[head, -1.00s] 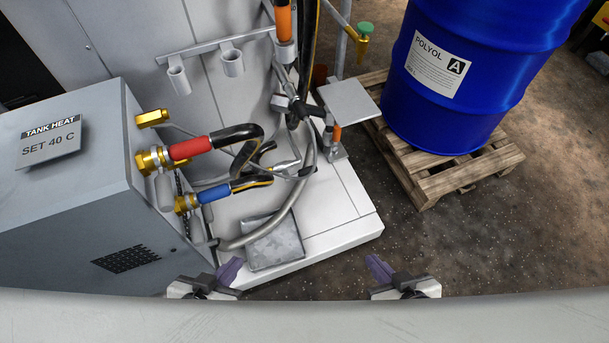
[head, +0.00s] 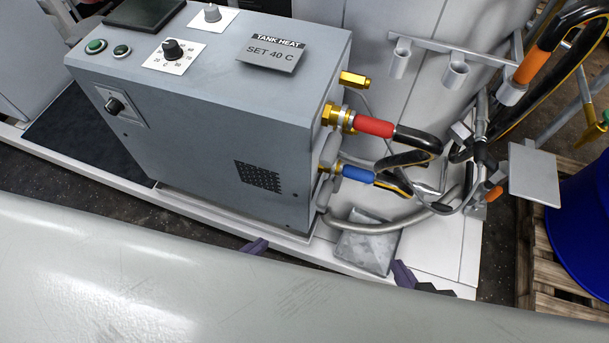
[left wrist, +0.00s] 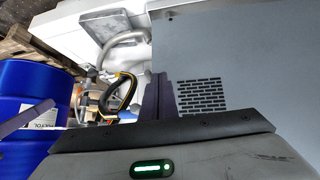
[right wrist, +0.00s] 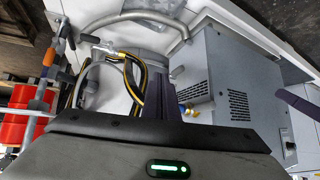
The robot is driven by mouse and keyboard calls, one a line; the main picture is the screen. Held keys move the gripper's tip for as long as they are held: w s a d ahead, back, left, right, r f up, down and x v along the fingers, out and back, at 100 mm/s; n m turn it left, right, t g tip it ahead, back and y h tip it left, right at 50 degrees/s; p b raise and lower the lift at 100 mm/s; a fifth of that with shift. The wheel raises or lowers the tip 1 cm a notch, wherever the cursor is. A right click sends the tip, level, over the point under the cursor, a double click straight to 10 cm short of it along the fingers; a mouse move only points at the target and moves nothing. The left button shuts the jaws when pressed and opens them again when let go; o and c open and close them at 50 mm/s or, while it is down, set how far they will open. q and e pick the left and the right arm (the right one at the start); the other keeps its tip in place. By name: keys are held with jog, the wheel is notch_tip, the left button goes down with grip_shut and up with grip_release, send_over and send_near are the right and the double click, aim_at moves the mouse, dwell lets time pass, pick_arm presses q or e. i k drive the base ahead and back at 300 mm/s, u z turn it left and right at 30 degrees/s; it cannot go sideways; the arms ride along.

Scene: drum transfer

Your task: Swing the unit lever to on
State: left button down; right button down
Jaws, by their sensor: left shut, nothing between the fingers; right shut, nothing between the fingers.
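The grey tank heat unit (head: 200,130) stands left of centre in the head view. A black turn handle (head: 115,105) sits on a light plate at the left of its front face; its marking is too small to read. No other clear lever shows on the unit. My left gripper (head: 256,246) is shut and empty, low in front of the unit; its fingers show in the left wrist view (left wrist: 157,97) before the vent side. My right gripper (head: 405,275) is shut and empty, further right near the plinth edge; its fingers also show in the right wrist view (right wrist: 155,92).
Green buttons (head: 96,46) and a dial (head: 171,48) are on the unit's top. Red and blue sleeved hoses (head: 372,125) leave its right side. A blue drum (head: 590,230) on a pallet stands right.

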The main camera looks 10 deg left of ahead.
aim_at(337, 180)
jog(key=k, duration=1.25)
jog(key=u, duration=0.5)
jog(key=i, duration=1.65)
jog(key=z, duration=0.75)
